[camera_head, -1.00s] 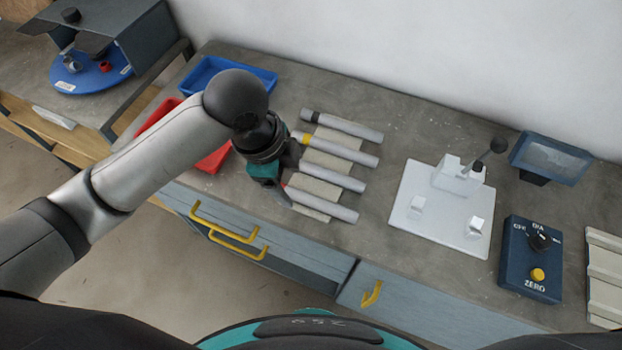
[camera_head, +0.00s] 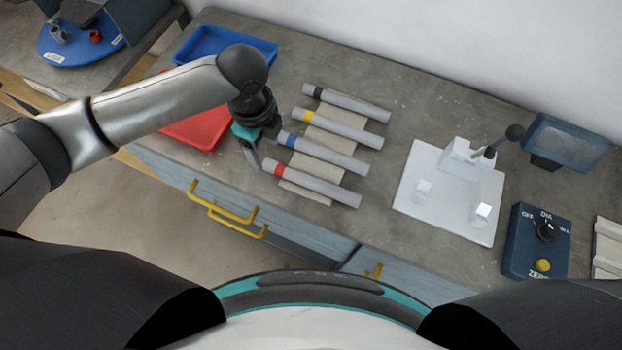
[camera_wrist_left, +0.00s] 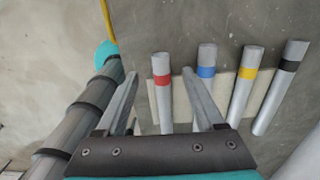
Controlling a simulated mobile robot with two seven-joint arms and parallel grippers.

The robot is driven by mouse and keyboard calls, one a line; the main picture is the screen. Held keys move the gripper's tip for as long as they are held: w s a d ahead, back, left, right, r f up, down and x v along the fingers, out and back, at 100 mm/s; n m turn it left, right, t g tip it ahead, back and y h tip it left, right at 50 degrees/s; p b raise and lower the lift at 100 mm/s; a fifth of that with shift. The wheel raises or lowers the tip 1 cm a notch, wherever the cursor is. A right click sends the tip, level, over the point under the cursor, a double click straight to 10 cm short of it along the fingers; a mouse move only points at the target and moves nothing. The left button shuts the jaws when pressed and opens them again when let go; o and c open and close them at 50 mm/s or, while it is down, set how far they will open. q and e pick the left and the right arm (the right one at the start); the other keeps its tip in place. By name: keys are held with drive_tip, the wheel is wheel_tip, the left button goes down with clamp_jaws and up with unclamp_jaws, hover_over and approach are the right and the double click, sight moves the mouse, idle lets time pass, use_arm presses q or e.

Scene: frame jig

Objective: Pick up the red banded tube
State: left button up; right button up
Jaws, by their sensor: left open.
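The red banded tube (camera_head: 318,186) is grey with a red band near its left end. It lies front-most in a row of tubes on a beige rack (camera_head: 327,133). In the left wrist view the red banded tube (camera_wrist_left: 163,98) shows between the two fingers. My left gripper (camera_head: 262,153) is open and empty near the left ends of the tubes. Its fingers also show in the left wrist view (camera_wrist_left: 160,73), on either side of the red banded tube in the picture. I cannot tell how high they are above it. My right gripper is not in view.
Behind it lie the blue banded tube (camera_head: 325,154), yellow banded tube (camera_head: 340,128) and black banded tube (camera_head: 350,102). A red tray (camera_head: 200,128) and blue tray (camera_head: 215,45) are at left. A white fixture (camera_head: 450,190) and blue control box (camera_head: 535,240) stand at right.

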sight(270, 163)
use_arm(q)
wheel_tip(270, 163, down, 6)
drive_tip(key=shift+d+r, duration=0.15)
idle(0.3)
clamp_jaws()
idle(0.4)
